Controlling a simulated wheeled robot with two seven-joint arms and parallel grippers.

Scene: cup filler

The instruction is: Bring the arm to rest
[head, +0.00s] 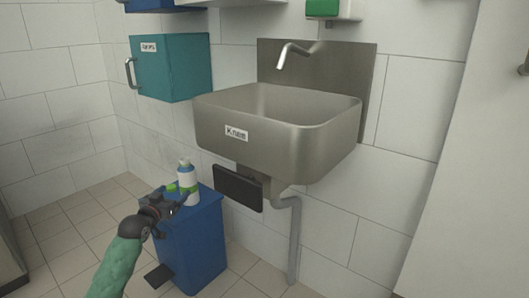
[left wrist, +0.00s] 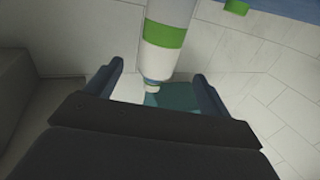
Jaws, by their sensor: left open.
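My left arm comes in from the lower left with a green sleeve, and its gripper (head: 172,203) is open beside a white bottle with a green band (head: 188,185). The bottle stands upright on the lid of a blue bin (head: 192,250). In the left wrist view the bottle (left wrist: 166,35) appears upside down, beyond and between the spread fingers of the gripper (left wrist: 158,72). The fingers are not closed on it. My right gripper is in neither view.
A steel sink (head: 290,135) with a drain pipe (head: 295,235) hangs on the wall to the right. A teal cabinet (head: 175,68) is above. Tiled floor (head: 60,235) is clear at left.

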